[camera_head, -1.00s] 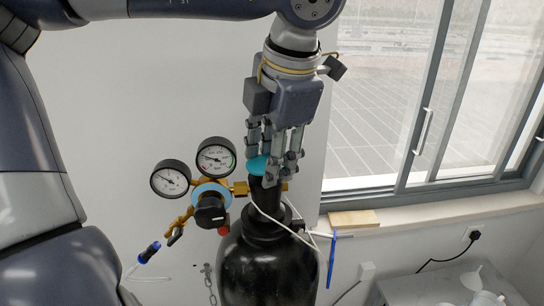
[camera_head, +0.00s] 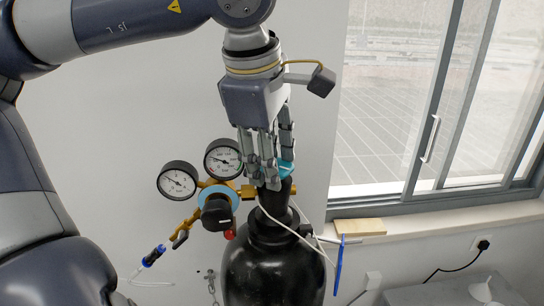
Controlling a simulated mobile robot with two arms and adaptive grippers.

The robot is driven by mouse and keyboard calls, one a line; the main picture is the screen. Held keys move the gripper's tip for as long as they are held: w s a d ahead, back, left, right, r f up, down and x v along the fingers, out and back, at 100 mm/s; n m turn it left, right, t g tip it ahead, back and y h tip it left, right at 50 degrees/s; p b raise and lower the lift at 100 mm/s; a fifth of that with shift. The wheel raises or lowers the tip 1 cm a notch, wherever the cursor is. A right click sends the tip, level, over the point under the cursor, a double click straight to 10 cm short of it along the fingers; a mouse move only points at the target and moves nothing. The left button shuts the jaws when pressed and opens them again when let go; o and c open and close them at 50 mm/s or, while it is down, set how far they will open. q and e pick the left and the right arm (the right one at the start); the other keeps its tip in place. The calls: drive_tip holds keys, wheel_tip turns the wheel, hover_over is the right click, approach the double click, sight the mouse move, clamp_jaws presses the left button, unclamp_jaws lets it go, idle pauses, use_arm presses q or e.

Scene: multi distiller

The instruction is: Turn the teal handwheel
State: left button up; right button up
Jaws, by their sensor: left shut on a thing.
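The teal handwheel (camera_head: 287,168) sits on top of the black gas cylinder (camera_head: 272,272), above its valve neck. My left gripper (camera_head: 270,180) reaches down from above and is shut on the handwheel, with its fingers covering the wheel's left and middle part. Only the wheel's right side shows between and beside the fingers. My right gripper is not in view.
A brass regulator (camera_head: 217,207) with two round gauges and a black knob stands to the left of the valve. A white cord and a blue strip (camera_head: 339,264) hang at the cylinder's right. A wooden block (camera_head: 356,227) lies on the window sill.

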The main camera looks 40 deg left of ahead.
use_arm(q)
drive_tip(key=shift+a+m+h, duration=0.2)
drive_tip(key=shift+m+h, duration=0.1)
drive_tip(key=shift+m, duration=0.8)
drive_tip(key=o, duration=1.1)
drive_tip(key=shift+w+f, duration=0.1)
drive_tip(key=shift+o, duration=0.7)
drive_tip(key=shift+w+a+f, duration=0.1)
drive_tip(key=shift+w, duration=0.25)
drive_tip(key=shift+s+r, duration=0.25)
drive_tip(key=v, duration=1.1)
drive_tip(key=shift+r, duration=0.25)
drive_tip(key=shift+a, duration=0.1)
